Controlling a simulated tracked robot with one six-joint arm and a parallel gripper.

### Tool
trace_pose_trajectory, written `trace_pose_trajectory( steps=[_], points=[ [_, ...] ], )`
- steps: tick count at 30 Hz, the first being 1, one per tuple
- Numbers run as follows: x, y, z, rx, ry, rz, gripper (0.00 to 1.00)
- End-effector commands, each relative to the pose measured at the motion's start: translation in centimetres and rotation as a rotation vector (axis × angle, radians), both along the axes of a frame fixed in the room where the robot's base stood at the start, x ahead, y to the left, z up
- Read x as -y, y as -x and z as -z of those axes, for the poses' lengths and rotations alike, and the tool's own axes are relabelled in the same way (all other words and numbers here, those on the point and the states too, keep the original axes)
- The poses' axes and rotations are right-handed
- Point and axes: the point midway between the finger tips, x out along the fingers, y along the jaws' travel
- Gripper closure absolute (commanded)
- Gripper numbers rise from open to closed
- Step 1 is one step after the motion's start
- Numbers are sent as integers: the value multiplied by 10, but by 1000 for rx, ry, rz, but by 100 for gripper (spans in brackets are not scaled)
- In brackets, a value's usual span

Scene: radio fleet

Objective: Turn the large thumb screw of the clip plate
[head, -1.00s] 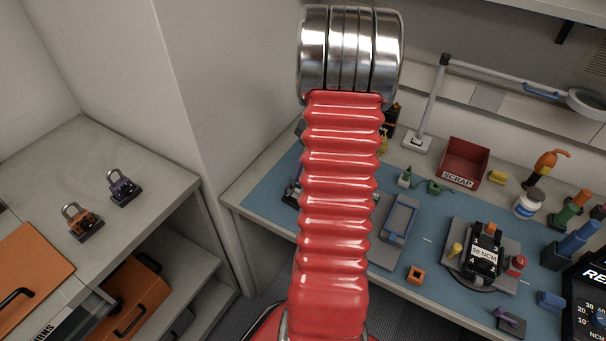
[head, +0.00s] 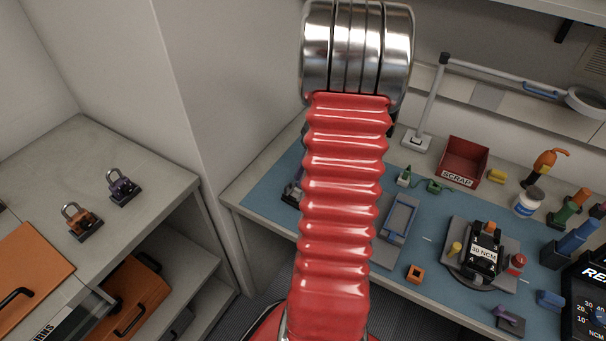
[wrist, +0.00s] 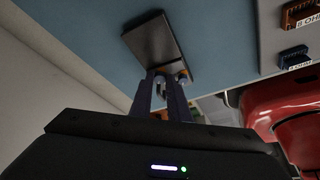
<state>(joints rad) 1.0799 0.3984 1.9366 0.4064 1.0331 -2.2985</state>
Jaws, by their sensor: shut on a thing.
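In the wrist view my gripper (wrist: 161,84) shows two dark fingers reaching away from the camera, shut on a small part that I take to be the large thumb screw. The fingers hide most of it, and its turn angle cannot be read. A dark flat plate (wrist: 150,42), apparently the clip plate, lies on the blue mat just beyond the fingertips. A small orange-brown piece shows at its near right edge. In the head view my red arm hides the gripper and the screw; only the edge of a dark item (head: 293,191) shows left of the arm.
A red SCRAP bin (head: 463,161) and a lamp stand (head: 429,105) are behind. Two padlocks (head: 83,222) sit on the left counter.

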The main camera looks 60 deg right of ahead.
Motion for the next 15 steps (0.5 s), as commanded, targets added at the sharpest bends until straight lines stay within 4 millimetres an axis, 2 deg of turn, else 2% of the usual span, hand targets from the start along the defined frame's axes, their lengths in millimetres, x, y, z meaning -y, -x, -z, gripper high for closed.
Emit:
trace_pose_trajectory(
  steps=[2, 3, 6, 15],
  points=[
    [0, 0, 0, 0, 0, -1, 100],
    [0, 0, 0, 0, 0, -1, 83],
    [0, 0, 0, 0, 0, -1, 76],
    [1, 0, -2, 1, 0, -2, 76]
  ],
)
